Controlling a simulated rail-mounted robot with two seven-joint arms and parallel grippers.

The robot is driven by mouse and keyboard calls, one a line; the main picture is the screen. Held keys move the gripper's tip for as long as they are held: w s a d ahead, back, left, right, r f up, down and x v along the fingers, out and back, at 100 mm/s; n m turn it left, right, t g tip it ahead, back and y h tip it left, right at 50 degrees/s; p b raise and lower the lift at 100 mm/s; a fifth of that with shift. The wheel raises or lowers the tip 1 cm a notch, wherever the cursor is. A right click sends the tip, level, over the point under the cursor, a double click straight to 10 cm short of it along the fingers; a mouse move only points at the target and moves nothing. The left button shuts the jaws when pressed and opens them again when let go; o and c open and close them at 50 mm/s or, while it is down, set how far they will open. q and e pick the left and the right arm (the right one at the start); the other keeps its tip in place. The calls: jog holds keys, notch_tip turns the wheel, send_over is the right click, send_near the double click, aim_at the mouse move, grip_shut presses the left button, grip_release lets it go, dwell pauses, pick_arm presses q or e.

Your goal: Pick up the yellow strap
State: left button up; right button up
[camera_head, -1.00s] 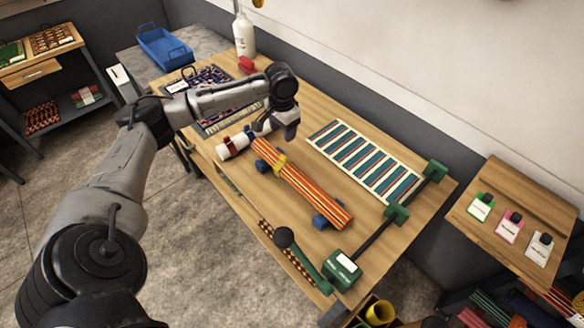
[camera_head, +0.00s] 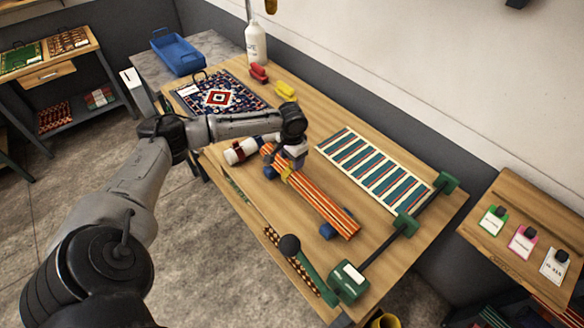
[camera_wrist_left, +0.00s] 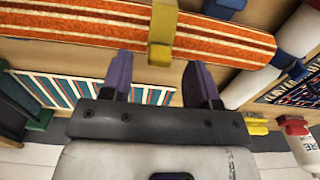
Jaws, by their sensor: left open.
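The yellow strap (camera_head: 287,173) is wrapped around an orange-and-white striped rolled rug (camera_head: 318,203), toward the roll's far-left end. The roll rests on blue supports (camera_head: 328,231) on the wooden table. My left gripper (camera_head: 293,161) is just above the roll beside the strap, open and empty. In the left wrist view the strap (camera_wrist_left: 163,24) crosses the striped roll, with a thicker yellow block on it. That block lies ahead of the gap between my purple fingers (camera_wrist_left: 160,62), a little apart from them as far as I can tell. My right gripper is not in view.
A white roll with a red strap (camera_head: 245,149) lies just left of the striped one. A teal-striped flat rug (camera_head: 375,168) lies to the right, by a green-ended bar (camera_head: 378,244). A yellow object (camera_head: 285,91) and a red one (camera_head: 259,74) sit farther back.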

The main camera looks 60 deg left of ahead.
pick_arm(q)
notch_tip(320, 180, down, 3)
jog(key=shift+r, duration=0.15)
jog(key=c, duration=0.9)
